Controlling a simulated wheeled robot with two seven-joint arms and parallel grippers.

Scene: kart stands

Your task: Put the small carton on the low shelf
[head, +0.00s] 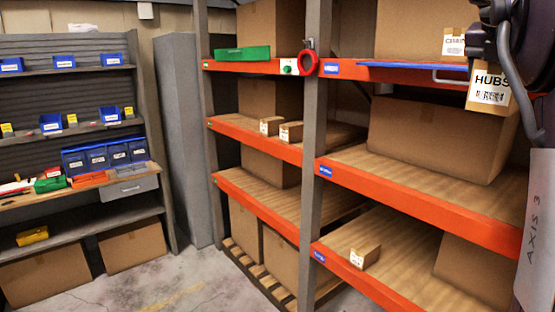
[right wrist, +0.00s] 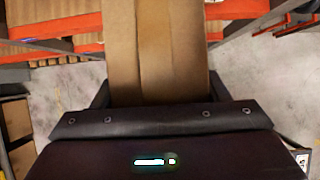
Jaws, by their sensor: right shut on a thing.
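A brown carton (right wrist: 156,45) with a lighter tape strip stands out in front of my right gripper (right wrist: 158,92) in the right wrist view. The gripper is shut on it, and the fingertips are mostly hidden. In the head view a carton with a white HUBS label (head: 490,88) shows at the upper right, partly behind my dark right wrist, in front of the rack. The low shelf (head: 400,280) of the right bay has an orange front edge. A small carton (head: 364,257) stands on it near the front left. My left gripper is not in view.
A large box (head: 485,262) stands at the right of the low shelf, with bare boards left of it. A grey upright (head: 313,150) parts the bays. A large box (head: 435,138) fills much of the shelf above. Two small cartons (head: 281,128) sit in the left bay.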

